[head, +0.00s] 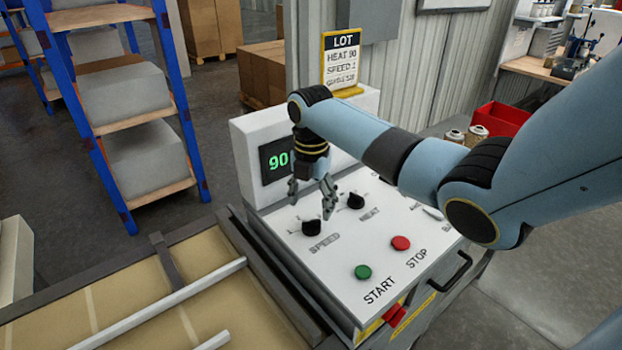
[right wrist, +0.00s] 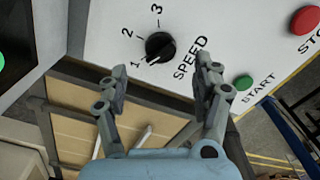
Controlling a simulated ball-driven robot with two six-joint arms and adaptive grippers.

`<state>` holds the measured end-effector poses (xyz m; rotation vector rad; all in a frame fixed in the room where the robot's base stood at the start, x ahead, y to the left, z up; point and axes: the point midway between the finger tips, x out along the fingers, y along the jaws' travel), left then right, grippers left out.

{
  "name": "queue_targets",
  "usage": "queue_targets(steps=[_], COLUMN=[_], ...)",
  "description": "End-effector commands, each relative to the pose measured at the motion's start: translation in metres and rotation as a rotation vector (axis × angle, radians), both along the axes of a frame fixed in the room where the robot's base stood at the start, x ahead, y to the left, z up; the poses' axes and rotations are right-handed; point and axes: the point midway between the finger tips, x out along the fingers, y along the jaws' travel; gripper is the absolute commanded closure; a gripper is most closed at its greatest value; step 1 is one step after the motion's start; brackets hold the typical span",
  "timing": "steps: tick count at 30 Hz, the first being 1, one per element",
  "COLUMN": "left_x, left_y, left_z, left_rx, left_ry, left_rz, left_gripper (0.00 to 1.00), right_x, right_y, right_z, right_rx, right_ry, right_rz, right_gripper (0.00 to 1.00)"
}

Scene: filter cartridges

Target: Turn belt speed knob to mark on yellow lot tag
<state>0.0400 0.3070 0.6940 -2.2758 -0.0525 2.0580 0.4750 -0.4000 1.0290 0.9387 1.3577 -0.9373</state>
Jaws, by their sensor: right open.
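The black speed knob (head: 312,227) sits on the white sloped panel, above the word SPEED. In the right wrist view the speed knob (right wrist: 160,46) has marks 1, 2 and 3 around it, and its pale pointer line is close to the 1. The yellow lot tag (head: 342,62) stands behind the panel; its small print seems to read heat 90, speed 1 and a guide line that I cannot read surely. My right gripper (head: 311,193) is open and empty, pointing down above the speed knob, with its fingers apart from it. My left gripper is out of view.
The heat knob (head: 355,201) is close to the right of the speed knob. A green start button (head: 363,272) and a red stop button (head: 400,243) are nearer the front. A display (head: 276,160) shows 90. The belt (head: 140,300) lies left of the panel.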

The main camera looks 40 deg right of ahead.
Motion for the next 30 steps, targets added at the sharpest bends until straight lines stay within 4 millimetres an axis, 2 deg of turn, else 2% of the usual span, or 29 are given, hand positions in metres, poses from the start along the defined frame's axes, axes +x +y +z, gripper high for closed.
queue_targets(steps=[3, 10, 30], left_x=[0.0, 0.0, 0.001], left_y=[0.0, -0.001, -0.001], left_z=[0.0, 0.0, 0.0], left_rx=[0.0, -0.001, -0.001], left_ry=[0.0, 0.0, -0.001], left_rz=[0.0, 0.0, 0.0], left_gripper=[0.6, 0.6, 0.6], right_x=[0.001, 0.0, 0.0], right_y=[0.0, 0.0, 0.0], right_z=[0.027, 0.057, 0.062], right_rx=[-0.001, 0.0, 0.001], right_ry=[-0.003, 0.0, 0.001], right_rz=[0.001, 0.001, 0.0], right_gripper=[0.33, 0.33, 0.33])
